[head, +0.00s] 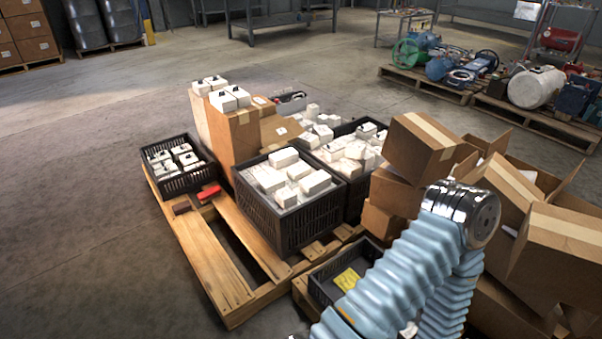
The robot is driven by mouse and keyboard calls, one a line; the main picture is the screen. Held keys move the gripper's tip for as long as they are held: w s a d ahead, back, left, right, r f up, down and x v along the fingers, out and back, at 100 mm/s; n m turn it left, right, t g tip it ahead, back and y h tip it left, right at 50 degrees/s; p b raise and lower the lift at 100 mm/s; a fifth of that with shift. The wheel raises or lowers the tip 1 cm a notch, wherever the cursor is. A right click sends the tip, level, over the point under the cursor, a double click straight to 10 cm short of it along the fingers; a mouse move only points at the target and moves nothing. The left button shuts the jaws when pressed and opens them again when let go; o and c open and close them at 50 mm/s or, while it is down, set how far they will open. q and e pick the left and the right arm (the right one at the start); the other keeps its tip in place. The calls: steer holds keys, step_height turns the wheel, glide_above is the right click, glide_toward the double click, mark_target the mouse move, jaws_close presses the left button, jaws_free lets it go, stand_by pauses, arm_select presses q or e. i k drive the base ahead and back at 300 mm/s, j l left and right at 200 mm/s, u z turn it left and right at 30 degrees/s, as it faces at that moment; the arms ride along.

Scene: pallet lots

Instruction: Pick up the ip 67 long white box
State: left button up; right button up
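Several white boxes lie in a black crate on the wooden pallet; a longer one (284,157) lies at its back and another (315,182) at its right. More white boxes (357,151) lie loosely piled in a second black crate behind it. No IP 67 marking is legible at this size, so I cannot tell which box is the named one. Neither of my grippers shows.
The front crate (283,226) and a smaller crate (182,184) stand on the pallet (221,268). A tall carton (229,135) bears white boxes. Cartons (560,250) crowd the right, around my arm. A low crate (326,293) holds something yellow. The floor at left is clear.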

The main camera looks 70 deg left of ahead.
mark_target(281, 159)
steer(key=k+j, duration=0.2)
steer(key=k, duration=0.2)
steer(key=k+j+u, duration=0.15)
steer(key=k, duration=0.3)
steer(key=k+j, duration=0.35)
steer(key=k+j+u, duration=0.1)
steer(key=j, duration=0.35)
steer(key=k+j, duration=0.15)
steer(key=j, duration=0.35)
steer(key=k+j+u, duration=0.15)
steer(key=j, duration=0.8)
steer(key=k+j+u, duration=0.15)
steer(key=j, duration=0.35)
steer(key=i+j, duration=0.1)
steer(key=j, duration=0.7)
steer(key=i+u, duration=0.05)
